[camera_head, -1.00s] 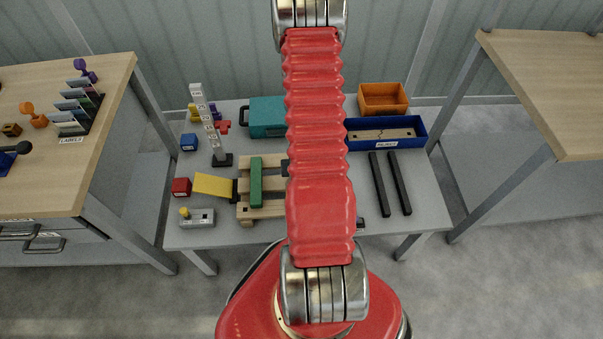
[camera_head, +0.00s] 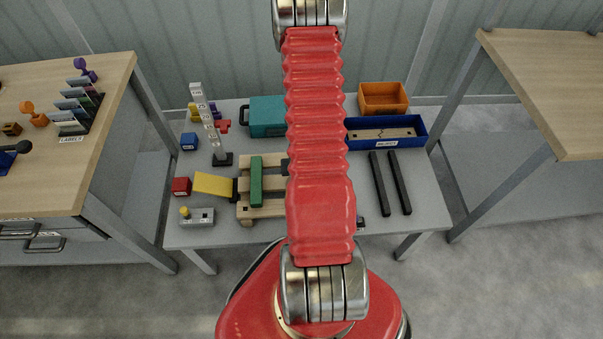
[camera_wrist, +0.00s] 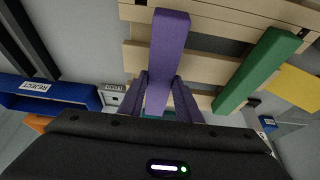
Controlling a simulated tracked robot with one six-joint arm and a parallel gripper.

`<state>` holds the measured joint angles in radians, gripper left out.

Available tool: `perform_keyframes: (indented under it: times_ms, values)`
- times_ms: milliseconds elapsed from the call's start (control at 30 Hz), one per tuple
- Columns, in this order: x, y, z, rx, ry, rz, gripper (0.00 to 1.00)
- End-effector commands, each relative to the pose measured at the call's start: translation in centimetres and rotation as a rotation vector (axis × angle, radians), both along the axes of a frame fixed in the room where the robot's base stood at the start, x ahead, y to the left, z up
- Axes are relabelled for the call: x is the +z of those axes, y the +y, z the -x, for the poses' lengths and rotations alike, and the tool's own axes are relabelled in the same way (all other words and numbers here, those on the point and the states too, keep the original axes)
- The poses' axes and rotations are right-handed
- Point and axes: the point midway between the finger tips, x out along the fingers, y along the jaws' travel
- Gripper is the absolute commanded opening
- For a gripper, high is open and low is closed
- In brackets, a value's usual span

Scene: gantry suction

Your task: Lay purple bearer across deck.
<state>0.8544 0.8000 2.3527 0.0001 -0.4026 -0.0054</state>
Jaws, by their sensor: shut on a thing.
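The purple bearer (camera_wrist: 168,45) is a long bar. In the wrist view it stands out from between the fingers of my gripper (camera_wrist: 159,92), which is shut on it. The deck (camera_wrist: 205,62) is a frame of pale wooden slats; it also shows in the head view (camera_head: 272,209), partly behind my arm. The purple bearer overlaps the slats in the wrist view and runs across their length. I cannot tell whether it touches them. A green bearer (camera_wrist: 257,70) lies across the same slats, to the right; it also shows in the head view (camera_head: 256,182). My arm hides my gripper in the head view.
A yellow piece (camera_head: 213,184) sits at the deck's left side. Two dark bars (camera_head: 391,185) lie right of the deck. Behind them stand a blue reject tray (camera_head: 418,136) and an orange bin (camera_head: 383,98). A white upright post (camera_head: 205,115) and a teal case (camera_head: 266,115) stand behind the deck.

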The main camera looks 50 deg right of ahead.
Motion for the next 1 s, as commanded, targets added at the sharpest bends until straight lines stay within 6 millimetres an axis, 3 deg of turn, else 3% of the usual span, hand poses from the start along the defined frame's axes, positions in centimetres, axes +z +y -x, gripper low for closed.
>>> perform_keyframes:
  times_ms: [1000]
  values:
    - [-1.2,0.0,0.0,0.0,0.0,0.0,0.02]
